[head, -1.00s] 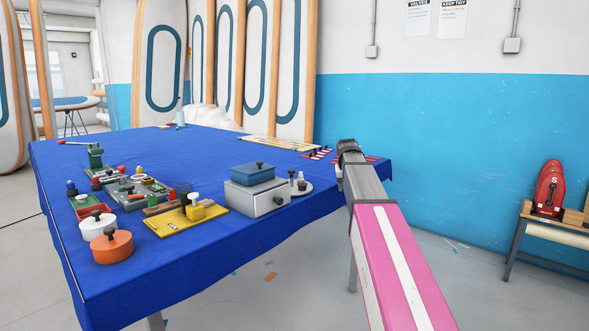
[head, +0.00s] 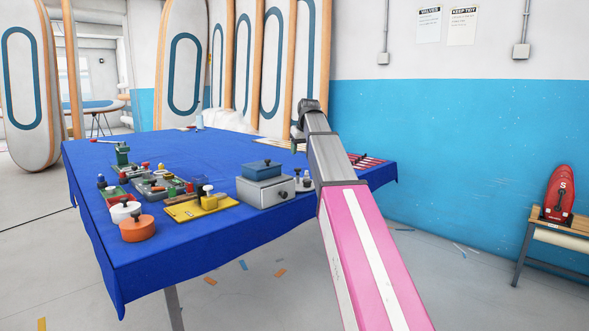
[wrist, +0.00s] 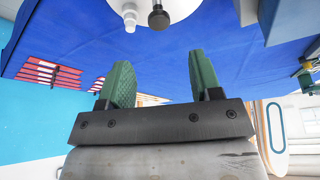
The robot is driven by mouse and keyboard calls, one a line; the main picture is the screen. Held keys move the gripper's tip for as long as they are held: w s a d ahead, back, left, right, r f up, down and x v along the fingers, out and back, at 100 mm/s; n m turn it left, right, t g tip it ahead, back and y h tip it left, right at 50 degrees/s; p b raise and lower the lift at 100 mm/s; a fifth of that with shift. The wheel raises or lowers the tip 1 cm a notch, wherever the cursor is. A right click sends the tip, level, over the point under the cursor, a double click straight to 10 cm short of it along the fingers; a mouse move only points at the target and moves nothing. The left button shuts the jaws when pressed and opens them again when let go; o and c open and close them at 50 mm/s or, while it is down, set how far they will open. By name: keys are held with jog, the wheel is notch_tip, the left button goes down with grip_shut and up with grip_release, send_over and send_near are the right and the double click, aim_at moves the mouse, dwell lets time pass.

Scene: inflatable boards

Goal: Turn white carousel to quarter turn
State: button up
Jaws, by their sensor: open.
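A low white disc, which looks like the white carousel (wrist: 182,8), shows at the top edge of the wrist view, partly cut off. A white peg (wrist: 129,17) and a black knob (wrist: 158,17) stand on it. In the head view it is beside the grey box, partly hidden by my arm. My gripper (wrist: 160,62) has two green fingers spread wide with nothing between them. It is over the blue table, apart from the disc. In the head view my gripper (head: 297,134) is mostly hidden behind my wrist.
A grey box (head: 264,192) with a blue lid (head: 262,169) stands left of the disc. A yellow fixture (head: 201,205), a white round piece (head: 122,213) and an orange round piece (head: 137,231) are further left. Red strips (head: 368,160) lie at the right edge. The table's middle is clear.

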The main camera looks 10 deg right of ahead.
aim_at(298, 169)
jog(key=x, duration=0.9)
jog(key=shift+d+f, duration=0.1)
grip_shut()
